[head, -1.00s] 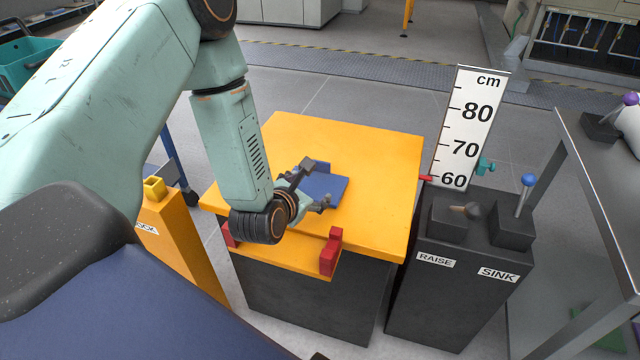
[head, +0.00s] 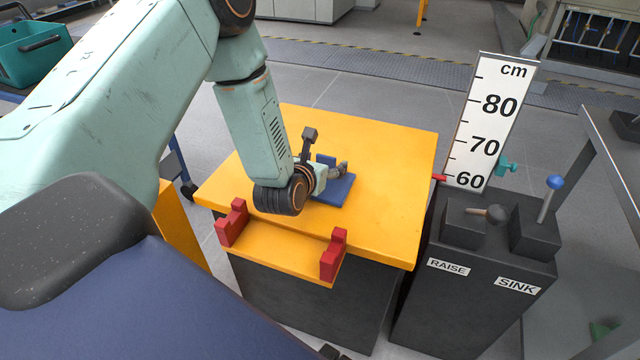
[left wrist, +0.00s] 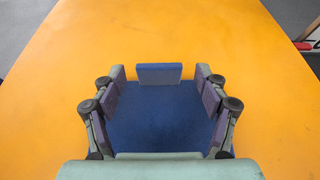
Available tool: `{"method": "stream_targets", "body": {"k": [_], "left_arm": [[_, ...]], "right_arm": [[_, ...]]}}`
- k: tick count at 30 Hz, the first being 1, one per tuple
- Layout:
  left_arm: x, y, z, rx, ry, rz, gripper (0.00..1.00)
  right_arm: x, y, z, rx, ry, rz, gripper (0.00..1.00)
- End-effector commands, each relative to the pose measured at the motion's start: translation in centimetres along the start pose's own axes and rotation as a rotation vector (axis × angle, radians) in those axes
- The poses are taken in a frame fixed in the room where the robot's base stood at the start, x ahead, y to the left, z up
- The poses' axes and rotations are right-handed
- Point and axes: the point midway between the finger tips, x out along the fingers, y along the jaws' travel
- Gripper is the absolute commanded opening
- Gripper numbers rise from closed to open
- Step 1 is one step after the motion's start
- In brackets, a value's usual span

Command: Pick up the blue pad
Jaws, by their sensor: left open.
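The blue pad (head: 338,190) lies on the yellow table top (head: 390,170), partly hidden behind my left gripper in the head view. In the left wrist view the pad (left wrist: 158,112) is a flat blue plate with a raised upright block (left wrist: 159,74) at its far edge. My left gripper (head: 328,163) is over the pad. Its open fingers (left wrist: 160,92) stand on either side of the raised block, with a gap on both sides, and hold nothing. Whether the fingertips touch the pad is unclear. My right gripper is not in view.
Two red brackets (head: 333,255) stand on the table's front ledge. To the right is a dark control box (head: 455,295) with RAISE and SINK levers and a cm scale (head: 488,120). The table top beyond the pad is clear.

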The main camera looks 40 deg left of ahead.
Motion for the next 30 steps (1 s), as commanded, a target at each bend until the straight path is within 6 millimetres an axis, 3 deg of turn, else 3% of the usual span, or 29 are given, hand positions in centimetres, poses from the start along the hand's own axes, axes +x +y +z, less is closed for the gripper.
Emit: {"method": "stream_targets", "body": {"k": [5, 13, 30], "left_arm": [[2.0, 0.0, -0.1, 0.002, -0.001, 0.0, 0.74], [2.3, 0.0, 0.1, 0.001, 0.001, -0.001, 0.74], [2.4, 0.0, 0.1, 0.001, 0.001, -0.001, 0.25]], "right_arm": [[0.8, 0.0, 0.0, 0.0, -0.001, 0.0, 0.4], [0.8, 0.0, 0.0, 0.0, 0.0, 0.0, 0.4], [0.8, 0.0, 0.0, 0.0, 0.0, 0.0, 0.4]]}}
